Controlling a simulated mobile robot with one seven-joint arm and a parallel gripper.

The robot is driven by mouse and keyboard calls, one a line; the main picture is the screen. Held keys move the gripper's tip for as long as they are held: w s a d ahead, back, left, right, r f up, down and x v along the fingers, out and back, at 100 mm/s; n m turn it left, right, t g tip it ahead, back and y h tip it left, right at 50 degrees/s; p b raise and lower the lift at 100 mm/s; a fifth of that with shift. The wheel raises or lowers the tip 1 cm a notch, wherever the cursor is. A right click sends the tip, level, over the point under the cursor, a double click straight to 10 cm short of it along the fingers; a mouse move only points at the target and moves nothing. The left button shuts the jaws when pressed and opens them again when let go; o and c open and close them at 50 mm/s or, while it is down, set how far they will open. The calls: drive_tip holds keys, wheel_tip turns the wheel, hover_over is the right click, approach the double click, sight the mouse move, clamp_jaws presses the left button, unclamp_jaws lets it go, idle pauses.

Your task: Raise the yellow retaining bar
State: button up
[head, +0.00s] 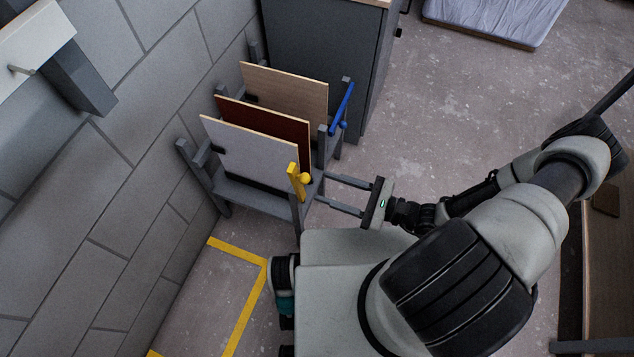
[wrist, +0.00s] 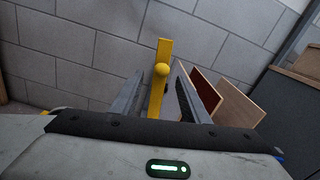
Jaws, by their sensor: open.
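The yellow retaining bar (head: 294,184) is at the near right end of a grey rack (head: 258,198), with a round yellow knob on it. It looks short and foreshortened in the head view, so its exact tilt is hard to tell. My gripper (head: 321,187) is open, its two fingers reaching left toward the bar and knob. In the wrist view the yellow bar (wrist: 164,49) runs up the picture between the fingers of my gripper (wrist: 170,72), with the knob facing the camera. Whether a finger touches the bar is unclear.
White, dark red and light wood panels (head: 285,87) stand in the rack. A blue bar (head: 342,107) slants at its far right. A grey block wall (head: 105,215) is at left, a dark cabinet (head: 325,60) behind. Floor right of the rack is clear.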

drive_tip(key=v, duration=1.3)
